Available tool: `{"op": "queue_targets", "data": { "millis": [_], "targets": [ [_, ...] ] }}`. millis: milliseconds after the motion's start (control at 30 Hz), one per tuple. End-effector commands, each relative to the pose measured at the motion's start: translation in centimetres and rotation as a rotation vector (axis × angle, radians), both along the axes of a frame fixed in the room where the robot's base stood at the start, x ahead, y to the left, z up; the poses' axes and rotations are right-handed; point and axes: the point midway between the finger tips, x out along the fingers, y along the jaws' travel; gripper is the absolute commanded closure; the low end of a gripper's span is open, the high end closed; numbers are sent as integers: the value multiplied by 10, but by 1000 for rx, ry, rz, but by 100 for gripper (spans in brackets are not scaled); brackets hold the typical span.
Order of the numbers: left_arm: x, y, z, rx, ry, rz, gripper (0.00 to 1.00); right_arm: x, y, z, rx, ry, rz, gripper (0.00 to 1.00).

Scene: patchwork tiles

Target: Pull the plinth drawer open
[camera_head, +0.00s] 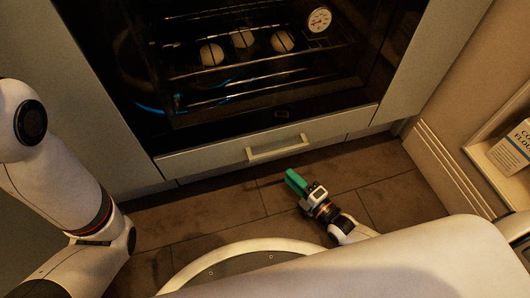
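The plinth drawer (205,160) is a long, low, pale panel beneath the dark glass oven. It looks closed, with its front in line with the cabinet base. Its pale bar handle (278,149) sits at the middle of the front. My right gripper (296,181), with green fingers, is low over the floor just in front of the drawer. Its fingertips point toward the handle and appear apart from it. I cannot tell from this angle whether the fingers are open or shut. My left arm shows at the left, but its gripper is not in view.
The oven (281,113) above the drawer holds several round pale items on racks and a dial thermometer (319,20). Brown tiled floor (225,208) lies free before the drawer. At the right, a wall with a skirting and a shelf holding a flour packet (515,148) limits room.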

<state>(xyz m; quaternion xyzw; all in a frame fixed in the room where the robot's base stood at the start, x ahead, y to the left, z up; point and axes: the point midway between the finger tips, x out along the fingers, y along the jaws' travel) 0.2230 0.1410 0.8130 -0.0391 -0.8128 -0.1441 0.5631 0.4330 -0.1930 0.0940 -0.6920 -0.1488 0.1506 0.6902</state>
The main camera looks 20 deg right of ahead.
Motion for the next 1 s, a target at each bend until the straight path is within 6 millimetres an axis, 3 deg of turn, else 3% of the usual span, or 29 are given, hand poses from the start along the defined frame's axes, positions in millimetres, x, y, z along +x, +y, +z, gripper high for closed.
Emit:
{"op": "queue_targets", "data": {
  "millis": [300,500,967,1000],
  "targets": [
    [0,0,-41,0,0,0,64,59,27,-4,4,-6,1,67],
    [0,0,-56,0,0,0,64,86,39,-3,4,-4,0,67],
    [0,0,-60,1,-1,-1,64,97,44,1,3,-1,1,67],
    [0,0,-60,1,-1,-1,64,97,44,1,3,-1,1,74]
  ]
}}
